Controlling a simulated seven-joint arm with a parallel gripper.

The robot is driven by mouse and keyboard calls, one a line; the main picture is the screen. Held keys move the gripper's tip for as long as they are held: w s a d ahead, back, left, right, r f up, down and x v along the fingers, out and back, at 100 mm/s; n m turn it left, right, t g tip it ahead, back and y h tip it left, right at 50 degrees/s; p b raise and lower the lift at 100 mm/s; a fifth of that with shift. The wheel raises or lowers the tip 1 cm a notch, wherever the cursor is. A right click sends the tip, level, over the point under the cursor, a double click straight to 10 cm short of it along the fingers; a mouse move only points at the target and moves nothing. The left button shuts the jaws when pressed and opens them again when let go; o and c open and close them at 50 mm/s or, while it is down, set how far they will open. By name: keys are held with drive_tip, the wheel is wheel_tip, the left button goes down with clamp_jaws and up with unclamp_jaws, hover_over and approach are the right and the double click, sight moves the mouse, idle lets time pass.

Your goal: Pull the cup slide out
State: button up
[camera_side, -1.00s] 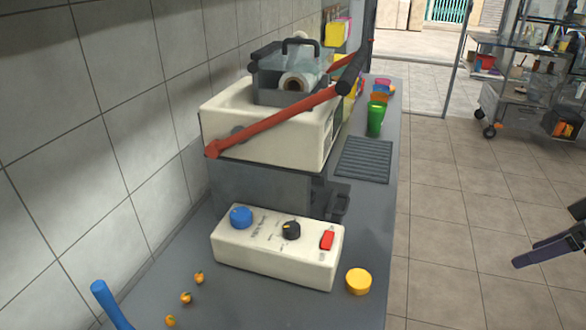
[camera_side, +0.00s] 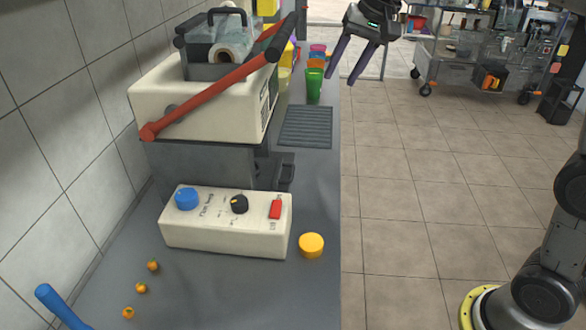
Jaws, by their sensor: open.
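The press (camera_side: 195,105) is a cream body on a grey base with a long red lever, at the left of the side view. A dark handle-like part (camera_side: 285,173) sticks out low on the base's right side; it may be the cup slide, but I cannot tell for sure. A dark ribbed tray (camera_side: 306,127) lies flat on the counter beside the press. My gripper (camera_side: 343,78) is open and empty. It hangs at the top of the picture with its fingers pointing down, right of the green cup (camera_side: 314,86) and apart from the press.
A control box (camera_side: 226,222) with a blue button, a dark knob and a red switch stands on the grey counter (camera_side: 220,285). A yellow round piece (camera_side: 311,244) sits right of it. Several small orange fruits lie at front left. Tiled floor is open at right.

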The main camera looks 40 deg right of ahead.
drive_tip(key=w+f+m+g, duration=0.1)
drive_tip(key=w+f, duration=0.7)
drive_tip(key=w, duration=0.2)
drive_tip(key=g, duration=0.2)
approach(292, 174)
drive_tip(key=f, duration=0.5)
drive_tip(key=w+f, duration=0.1)
drive_tip(key=f, duration=0.1)
drive_tip(key=shift+a+f, duration=0.4)
clamp_jaws()
